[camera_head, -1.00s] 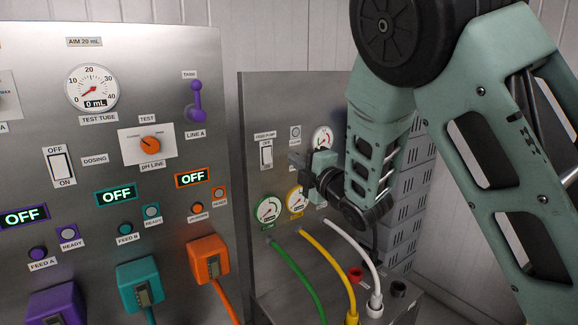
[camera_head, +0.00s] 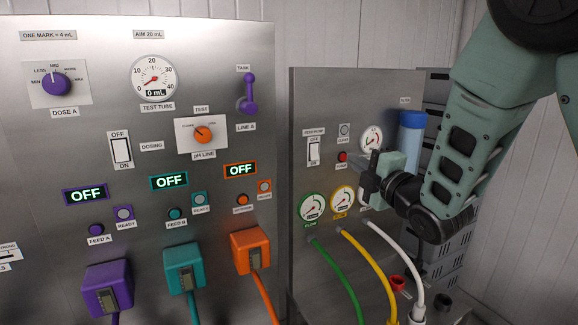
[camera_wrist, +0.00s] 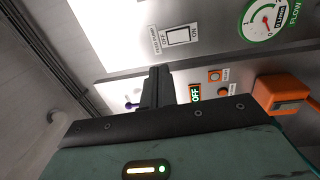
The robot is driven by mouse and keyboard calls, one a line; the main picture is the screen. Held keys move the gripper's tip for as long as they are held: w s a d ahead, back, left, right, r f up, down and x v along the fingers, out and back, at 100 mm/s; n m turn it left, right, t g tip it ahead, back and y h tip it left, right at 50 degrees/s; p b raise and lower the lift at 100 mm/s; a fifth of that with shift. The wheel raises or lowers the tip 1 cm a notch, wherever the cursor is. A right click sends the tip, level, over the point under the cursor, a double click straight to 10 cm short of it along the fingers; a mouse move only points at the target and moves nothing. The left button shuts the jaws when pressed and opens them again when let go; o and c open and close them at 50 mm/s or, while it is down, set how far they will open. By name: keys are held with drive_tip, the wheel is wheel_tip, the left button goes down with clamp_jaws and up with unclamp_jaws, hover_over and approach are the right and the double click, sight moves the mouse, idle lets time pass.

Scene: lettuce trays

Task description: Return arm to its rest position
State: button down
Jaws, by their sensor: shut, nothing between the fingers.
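My gripper (camera_head: 368,172) is in front of the smaller right steel panel (camera_head: 300,90), beside its round gauges. Its fingers are together, with nothing between them. My green arm reaches down to it from the upper right and hides part of the panel's right side. In the wrist view the dark closed fingers (camera_wrist: 156,88) point towards the panels, below the white rocker switch (camera_wrist: 183,36). I cannot tell how far the fingertips are from the panel.
The large left panel (camera_head: 60,140) carries dials, OFF displays and purple, teal and orange boxes. Green (camera_head: 335,275), yellow (camera_head: 377,270) and white (camera_head: 398,250) hoses hang below my gripper. A blue cylinder (camera_head: 411,140) and grey crates (camera_head: 450,255) stand behind my arm.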

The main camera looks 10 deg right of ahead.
drive_tip(key=s+a+f+m+g+h+b, duration=0.1)
drive_tip(key=s+a+f+m+g, duration=0.35)
drive_tip(key=s+f, duration=0.2)
drive_tip(key=s+a+f+m+g+h+b, duration=0.1)
drive_tip(key=s+a+f+m+g+b, duration=0.1)
drive_tip(key=s+a+f+m+g, duration=0.45)
drive_tip(key=s+f+m+g+h, duration=0.1)
drive_tip(key=s+f+g, duration=0.1)
drive_tip(key=s, duration=0.9)
drive_tip(key=s+d+f+m+g+h+b, duration=0.1)
drive_tip(key=s+g, duration=0.4)
drive_tip(key=s, duration=0.6)
wheel_tip(320, 180, down, 2)
drive_tip(key=shift+d+f+m+h+b, duration=0.1)
drive_tip(key=shift+d+m+h+b, duration=0.2)
drive_tip(key=shift+h, duration=0.4)
